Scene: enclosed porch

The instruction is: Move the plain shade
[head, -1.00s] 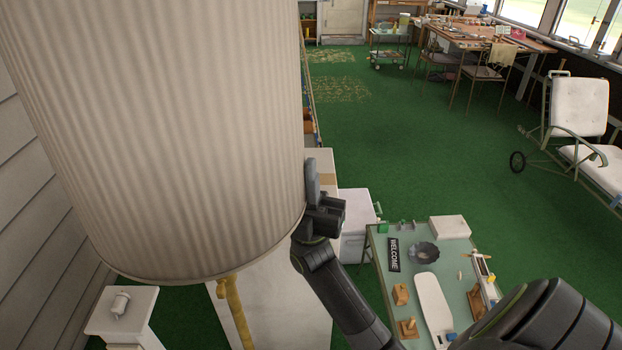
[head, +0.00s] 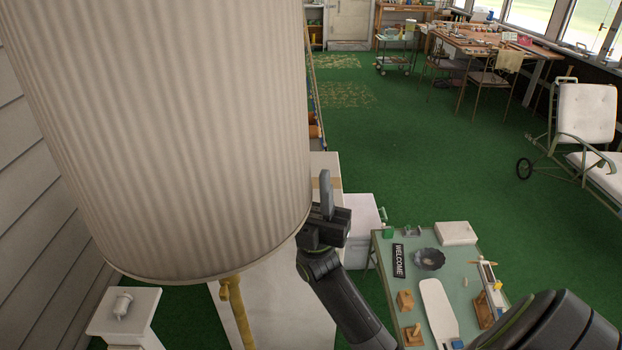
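A large cream lampshade (head: 160,130) with fine vertical ribs fills the left half of the head view, very close; its top is cut off. A yellowish stem (head: 236,312) shows under its lower rim. My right gripper (head: 326,192) is just past the shade's lower right edge. One finger points up, with a narrow gap between it and the shade's outline. The other finger is not clearly visible, possibly hidden by the shade, so its opening cannot be told. My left gripper is not in view.
A white stand (head: 125,318) is at lower left by the siding wall. A green table (head: 385,262) with a welcome sign and small items stands at lower right. A lounge chair (head: 585,115) and worktable (head: 490,45) are farther off. Green floor (head: 420,150) is clear between them.

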